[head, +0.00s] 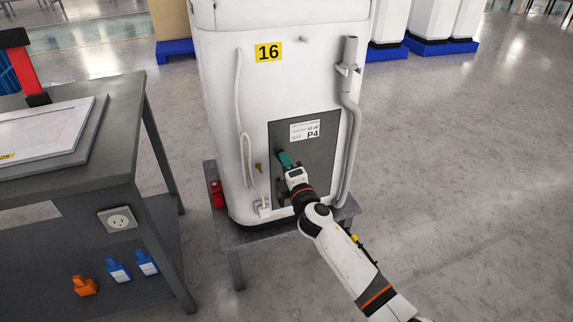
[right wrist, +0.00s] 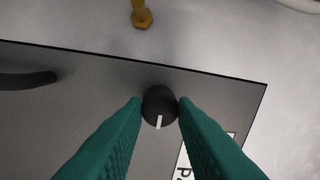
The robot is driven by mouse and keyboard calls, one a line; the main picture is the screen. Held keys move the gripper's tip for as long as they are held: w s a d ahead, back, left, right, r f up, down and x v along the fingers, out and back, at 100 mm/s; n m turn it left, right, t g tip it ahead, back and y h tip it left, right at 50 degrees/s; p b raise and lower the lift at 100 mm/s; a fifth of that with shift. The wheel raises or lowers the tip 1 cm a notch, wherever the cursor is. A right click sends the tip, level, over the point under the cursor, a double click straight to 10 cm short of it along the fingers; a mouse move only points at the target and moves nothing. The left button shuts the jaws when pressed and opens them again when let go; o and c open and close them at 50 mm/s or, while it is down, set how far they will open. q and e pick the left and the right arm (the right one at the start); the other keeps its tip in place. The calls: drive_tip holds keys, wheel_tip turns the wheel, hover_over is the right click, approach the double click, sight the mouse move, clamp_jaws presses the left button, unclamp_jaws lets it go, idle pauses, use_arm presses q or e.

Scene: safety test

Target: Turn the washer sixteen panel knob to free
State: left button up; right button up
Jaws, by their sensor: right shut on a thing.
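The white washer (head: 225,90) bears a yellow label with 16 and stands on a grey stand. Its dark grey panel (head: 325,155) carries a white P4 label (head: 305,131). In the right wrist view the round black panel knob (right wrist: 159,103) sits between my teal fingertips, its white mark pointing toward the bottom of the picture. My right gripper (head: 284,158) is shut on this knob; it also shows in the right wrist view (right wrist: 160,108). In the head view the gripper hides the knob. My left gripper is in neither view.
A black curved handle (right wrist: 28,80) is on the panel, and a brass fitting (right wrist: 141,15) is just outside its edge. A white cord (head: 242,130) and a grey hose (head: 346,140) hang on the washer. A grey workbench (head: 120,160) stands at left. The floor at right is clear.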

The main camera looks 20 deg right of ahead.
drive_tip(key=o, duration=1)
use_arm(q)
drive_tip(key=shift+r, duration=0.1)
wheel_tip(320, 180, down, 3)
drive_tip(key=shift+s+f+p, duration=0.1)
drive_tip(key=shift+p, duration=0.35)
use_arm(e)
drive_tip(key=s, duration=1.2)
drive_tip(key=shift+d+f, duration=0.2)
drive_tip(key=shift+f, duration=0.2)
